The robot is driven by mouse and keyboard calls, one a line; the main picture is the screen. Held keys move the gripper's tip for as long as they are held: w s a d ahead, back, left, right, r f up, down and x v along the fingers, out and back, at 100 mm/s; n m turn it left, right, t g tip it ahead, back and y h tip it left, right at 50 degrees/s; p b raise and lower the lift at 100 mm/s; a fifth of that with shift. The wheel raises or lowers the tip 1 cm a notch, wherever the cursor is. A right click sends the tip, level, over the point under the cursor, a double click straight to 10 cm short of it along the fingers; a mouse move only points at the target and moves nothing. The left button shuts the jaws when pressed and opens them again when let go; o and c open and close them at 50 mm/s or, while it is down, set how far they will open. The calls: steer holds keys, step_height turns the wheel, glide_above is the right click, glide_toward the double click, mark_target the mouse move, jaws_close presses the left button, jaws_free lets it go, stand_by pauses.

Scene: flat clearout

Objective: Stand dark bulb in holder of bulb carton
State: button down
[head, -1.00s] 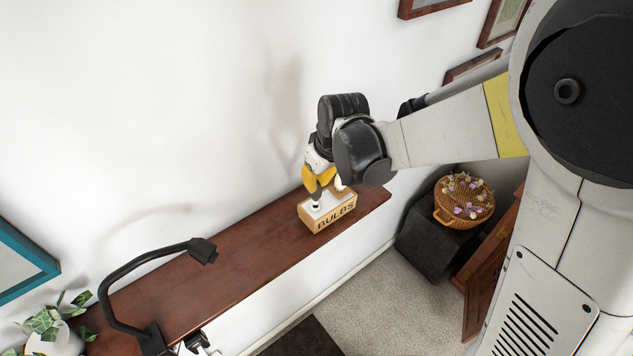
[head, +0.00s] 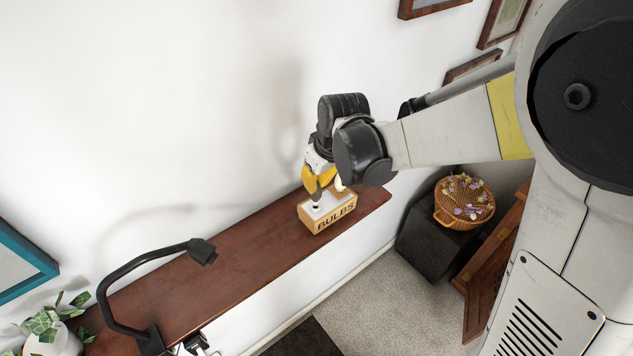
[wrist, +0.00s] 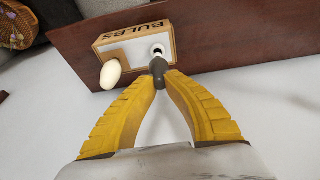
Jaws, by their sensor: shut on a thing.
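The bulb carton (head: 340,218) is a tan box marked BULBS with a white top, standing on the brown shelf; it also shows in the wrist view (wrist: 133,42). My gripper (wrist: 158,72) is shut on the dark bulb (wrist: 158,66), a small grey-brown piece between its yellow fingertips. In the head view my gripper (head: 318,188) points down just over the carton's left part. A round white holder (wrist: 157,50) with a dark opening shows beside the dark bulb's end. Whether the bulb touches or enters it I cannot tell. A white bulb (wrist: 110,74) stands at the carton's other holder.
The brown shelf (head: 235,255) runs along the white wall, with a clear stretch left of the carton. A black lamp (head: 130,285) and a potted plant (head: 48,330) are at its left end. A wicker basket (head: 465,200) sits on a dark box (head: 428,235) to the right.

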steer(key=shift+f+b, duration=0.95)
steer(key=shift+b, duration=0.4)
stand_by(1.7)
stand_by(0.5)
steer(key=c, duration=1.5)
jaws_free()
steer(key=v, duration=1.2)
steer(key=shift+f, duration=0.1)
